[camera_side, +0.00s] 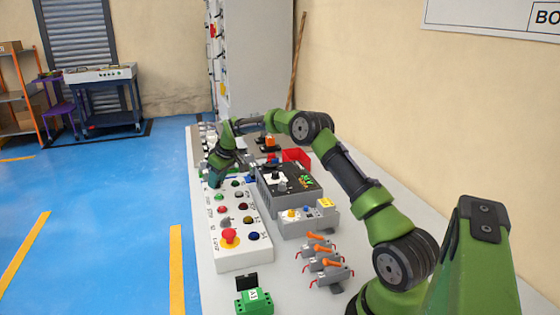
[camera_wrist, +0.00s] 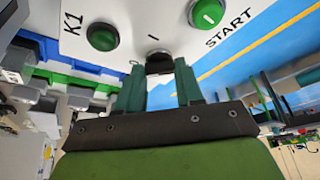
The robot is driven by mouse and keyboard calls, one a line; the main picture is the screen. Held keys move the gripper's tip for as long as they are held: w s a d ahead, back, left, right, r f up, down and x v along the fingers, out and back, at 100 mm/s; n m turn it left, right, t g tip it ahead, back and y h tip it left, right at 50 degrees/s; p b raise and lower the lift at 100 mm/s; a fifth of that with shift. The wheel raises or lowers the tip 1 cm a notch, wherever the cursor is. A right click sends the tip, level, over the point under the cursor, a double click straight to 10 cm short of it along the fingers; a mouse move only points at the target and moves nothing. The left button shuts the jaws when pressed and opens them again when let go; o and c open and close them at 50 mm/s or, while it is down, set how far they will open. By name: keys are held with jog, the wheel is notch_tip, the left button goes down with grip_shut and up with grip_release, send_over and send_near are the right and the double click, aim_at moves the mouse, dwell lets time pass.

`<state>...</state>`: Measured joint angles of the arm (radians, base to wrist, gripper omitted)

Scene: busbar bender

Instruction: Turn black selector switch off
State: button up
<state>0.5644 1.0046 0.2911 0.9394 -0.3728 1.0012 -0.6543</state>
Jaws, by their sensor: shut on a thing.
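The black selector switch (camera_wrist: 159,62) shows in the wrist view on the white panel, between my two fingertips. An "I" mark is printed just beyond it; its pointer direction is hard to tell. My gripper (camera_wrist: 160,72) is shut on the switch, with a green finger on each side. In the side view my gripper (camera_side: 213,182) reaches down to the far part of the white control panel (camera_side: 240,260). There the switch is hidden behind the gripper.
In the wrist view a green button (camera_wrist: 103,37) by "K1" and another green button (camera_wrist: 207,13) by "START" sit close to the fingers. In the side view a red emergency button (camera_side: 230,236), a grey control box (camera_side: 290,195) and orange-handled levers (camera_side: 325,264) stand nearer the camera.

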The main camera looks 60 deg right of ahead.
dwell(0.5)
jog(key=o, duration=1)
jog(key=shift+o, duration=0.2)
jog(key=shift+r, duration=0.1)
jog(key=v, duration=1.6)
jog(key=shift+r, duration=0.35)
jog(key=shift+d, duration=0.1)
